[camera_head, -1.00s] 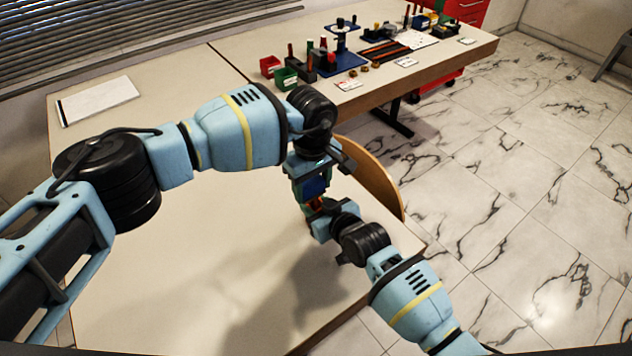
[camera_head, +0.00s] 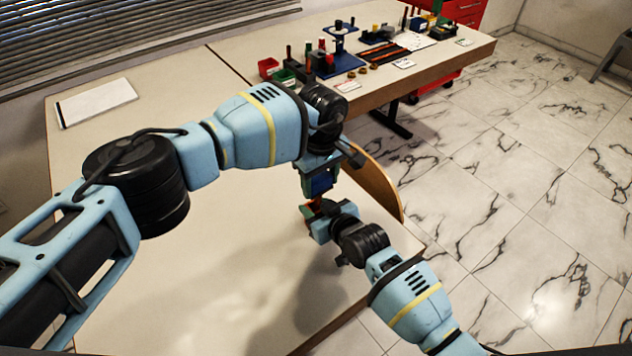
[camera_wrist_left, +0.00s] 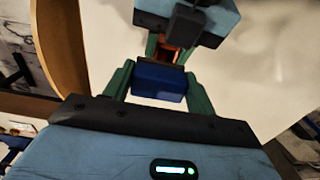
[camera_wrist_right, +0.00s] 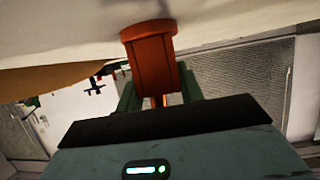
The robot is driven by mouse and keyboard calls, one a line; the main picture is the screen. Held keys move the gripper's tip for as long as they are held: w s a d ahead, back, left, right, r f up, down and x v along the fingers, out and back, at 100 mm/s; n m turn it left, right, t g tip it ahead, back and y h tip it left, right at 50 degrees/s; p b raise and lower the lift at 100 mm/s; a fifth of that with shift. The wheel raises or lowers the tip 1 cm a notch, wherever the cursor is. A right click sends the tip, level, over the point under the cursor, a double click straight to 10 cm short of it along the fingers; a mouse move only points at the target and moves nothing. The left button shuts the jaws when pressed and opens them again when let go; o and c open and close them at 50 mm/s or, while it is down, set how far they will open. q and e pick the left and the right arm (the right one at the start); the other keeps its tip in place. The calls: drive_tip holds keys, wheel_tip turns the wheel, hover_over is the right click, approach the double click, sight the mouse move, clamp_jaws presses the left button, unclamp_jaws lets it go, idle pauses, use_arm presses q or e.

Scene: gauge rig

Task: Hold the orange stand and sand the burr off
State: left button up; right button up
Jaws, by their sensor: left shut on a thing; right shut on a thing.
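The orange stand (camera_wrist_right: 152,60) stretches away from the camera in the right wrist view, between the green fingers of my right gripper (camera_wrist_right: 155,90), which is shut on it. In the head view only a little of the stand (camera_head: 315,203) shows. My left gripper (camera_wrist_left: 158,85) is shut on a dark blue block (camera_wrist_left: 158,80), seen between its green fingers in the left wrist view. In the head view the block (camera_head: 320,182) is just above the stand. I cannot tell whether they touch. The burr cannot be made out.
A pale table (camera_head: 220,260) lies below both arms, mostly bare. A curved wooden edge (camera_head: 380,185) is close to the right of the grippers. Red bin (camera_head: 268,67), tools and fixtures crowd the back table. A white board (camera_head: 97,102) lies at back left.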

use_arm(q)
drive_tip(key=shift+d+f, duration=0.25)
drive_tip(key=shift+f, duration=0.15)
use_arm(e)
drive_tip(key=shift+a, duration=0.15)
use_arm(q)
drive_tip(key=shift+s, duration=0.1)
drive_tip(key=shift+s+a, duration=0.45)
drive_tip(key=shift+a, duration=0.3)
drive_tip(key=shift+s+a, duration=0.45)
drive_tip(key=shift+a, duration=0.25)
drive_tip(key=shift+w+d, duration=0.45)
drive_tip(key=shift+d, duration=0.25)
drive_tip(key=shift+c, duration=0.4)
